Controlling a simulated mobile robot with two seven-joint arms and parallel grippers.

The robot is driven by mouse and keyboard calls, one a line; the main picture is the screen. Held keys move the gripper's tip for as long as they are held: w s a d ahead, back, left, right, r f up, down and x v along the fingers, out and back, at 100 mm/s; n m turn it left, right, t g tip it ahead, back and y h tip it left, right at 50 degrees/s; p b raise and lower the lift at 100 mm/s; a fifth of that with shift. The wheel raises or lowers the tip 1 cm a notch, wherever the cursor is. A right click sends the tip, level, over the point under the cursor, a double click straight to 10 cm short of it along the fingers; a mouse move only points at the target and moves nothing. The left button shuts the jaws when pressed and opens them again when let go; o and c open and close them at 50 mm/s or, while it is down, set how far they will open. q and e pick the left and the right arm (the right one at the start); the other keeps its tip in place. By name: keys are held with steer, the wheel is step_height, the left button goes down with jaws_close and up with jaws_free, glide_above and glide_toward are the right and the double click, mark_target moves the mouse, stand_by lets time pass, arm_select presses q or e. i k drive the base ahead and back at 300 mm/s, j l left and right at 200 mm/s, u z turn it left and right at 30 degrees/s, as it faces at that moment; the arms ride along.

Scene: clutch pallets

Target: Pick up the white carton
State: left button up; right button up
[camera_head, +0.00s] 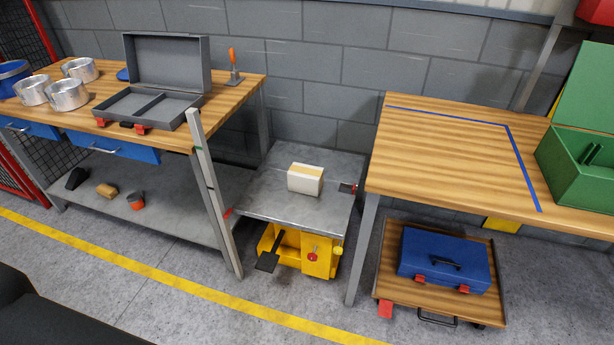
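The white carton (305,179) sits on the grey metal top of a low yellow-based stand (263,203), between two wooden workbenches. It is a small box with a tan strip along its top, and nothing touches it from above or the sides. Neither of my grippers is in view in the head view.
The left bench (225,98) bears an open grey case (166,75) and several metal cylinders. A grey upright post (209,180) stands near the stand's left side. The right bench (430,150) bears a green box (580,170). A blue toolbox (445,262) lies on a low trolley.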

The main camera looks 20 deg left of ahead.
mark_target(306, 179)
steer(key=i+j+z, duration=0.15)
steer(key=z, duration=0.65)
steer(key=i+j+z, duration=0.15)
steer(key=j+z, duration=0.2)
steer(key=j, duration=0.2)
steer(key=i+j+z, duration=0.15)
steer(key=j, duration=0.15)
steer(key=i+j, duration=0.1)
steer(key=j, duration=0.35)
steer(key=i+j, duration=0.15)
steer(key=j, duration=0.25)
steer(key=i+j+z, duration=0.1)
steer(key=j, duration=0.35)
steer(key=i+j, duration=0.1)
steer(key=j, duration=0.3)
